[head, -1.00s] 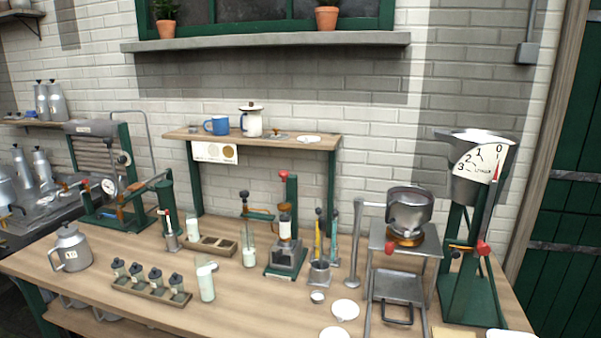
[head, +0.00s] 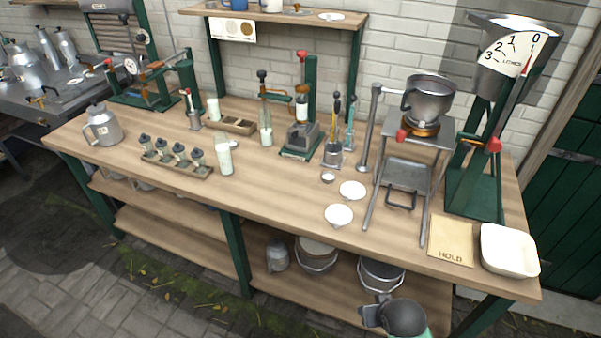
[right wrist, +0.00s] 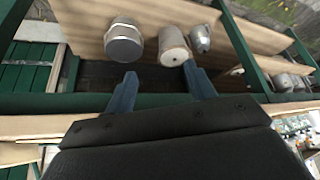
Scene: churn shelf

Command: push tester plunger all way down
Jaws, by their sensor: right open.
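A green stand (head: 310,85) with a red knob on top (head: 302,54) stands at the back middle of the bench in the head view. It holds an upright white-and-dark cylinder (head: 301,106) above a grey block on a green base. I take it for the tester, but cannot be sure; a small metal device with a red tip (head: 190,108) stands farther left. My right gripper (right wrist: 160,88) is open and empty in the right wrist view, pointing toward the lower shelf. My right arm also shows at the bottom of the head view, in front of the bench. My left gripper is not in view.
Glass tubes (head: 265,128), a cup of tools (head: 332,153) and white discs (head: 339,214) stand around the stand. A metal frame with a pot (head: 428,98), a dial scale (head: 513,55) and a white tray (head: 508,250) are right. Pails (head: 316,256) sit below. The bench's front edge is mostly clear.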

